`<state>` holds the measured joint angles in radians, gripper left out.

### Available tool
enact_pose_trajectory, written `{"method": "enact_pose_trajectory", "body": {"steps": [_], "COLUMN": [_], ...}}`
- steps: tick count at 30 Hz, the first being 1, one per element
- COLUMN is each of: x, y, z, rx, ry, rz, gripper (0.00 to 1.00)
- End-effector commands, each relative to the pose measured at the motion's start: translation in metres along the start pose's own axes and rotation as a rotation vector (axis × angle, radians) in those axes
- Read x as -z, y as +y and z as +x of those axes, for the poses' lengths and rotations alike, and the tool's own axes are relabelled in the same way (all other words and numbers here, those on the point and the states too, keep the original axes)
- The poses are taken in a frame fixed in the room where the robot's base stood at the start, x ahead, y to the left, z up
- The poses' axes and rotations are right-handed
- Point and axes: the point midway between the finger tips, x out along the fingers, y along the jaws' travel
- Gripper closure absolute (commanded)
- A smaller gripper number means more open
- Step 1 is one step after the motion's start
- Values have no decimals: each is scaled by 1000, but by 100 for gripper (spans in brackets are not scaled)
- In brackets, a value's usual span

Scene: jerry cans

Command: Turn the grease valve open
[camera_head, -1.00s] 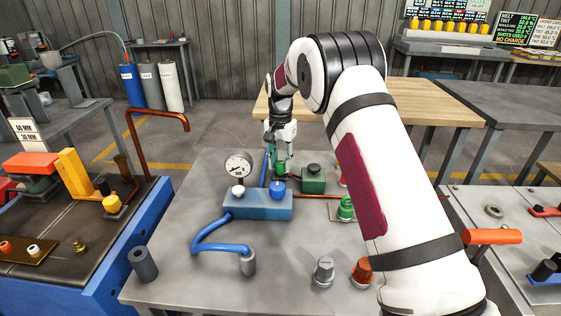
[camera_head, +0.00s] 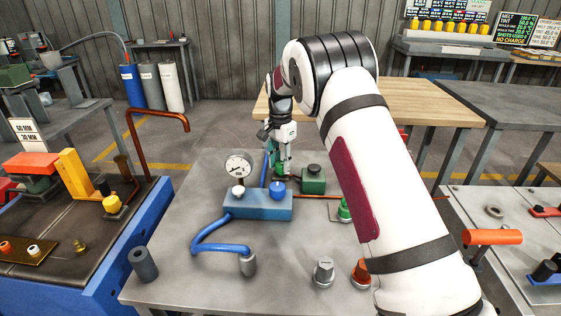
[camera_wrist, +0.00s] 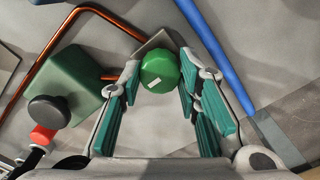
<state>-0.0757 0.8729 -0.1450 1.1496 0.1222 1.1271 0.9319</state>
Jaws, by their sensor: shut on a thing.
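A round green knob (camera_wrist: 159,71) with a white mark on its top sits between my fingertips in the wrist view. My gripper (camera_wrist: 160,74) is shut on it, one finger at each side. In the head view my gripper (camera_head: 281,170) points down at the back of the grey bench, left of a dark green block (camera_head: 313,181), and its fingers mostly hide the knob. Any label naming the grease valve cannot be read.
A blue block (camera_head: 258,206) with a gauge (camera_head: 239,165) and a blue knob (camera_head: 278,188) stands just in front. A blue hose (camera_wrist: 220,50) and a copper pipe (camera_wrist: 45,60) run close by. Another green knob (camera_head: 344,209) stands partly behind my arm.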

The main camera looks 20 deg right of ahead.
Motion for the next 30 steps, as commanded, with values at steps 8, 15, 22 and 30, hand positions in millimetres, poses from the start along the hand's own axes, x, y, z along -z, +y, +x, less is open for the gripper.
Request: {"method": "enact_pose_trajectory", "body": {"steps": [8, 15, 22, 30], "x": [0, 0, 0, 0], "y": [0, 0, -1, -1], "z": [0, -1, -26, -81], "rx": [0, 1, 3, 4], "ry": [-1, 0, 1, 1], "rz": [1, 0, 0, 0], "gripper": [49, 49, 49, 49]}}
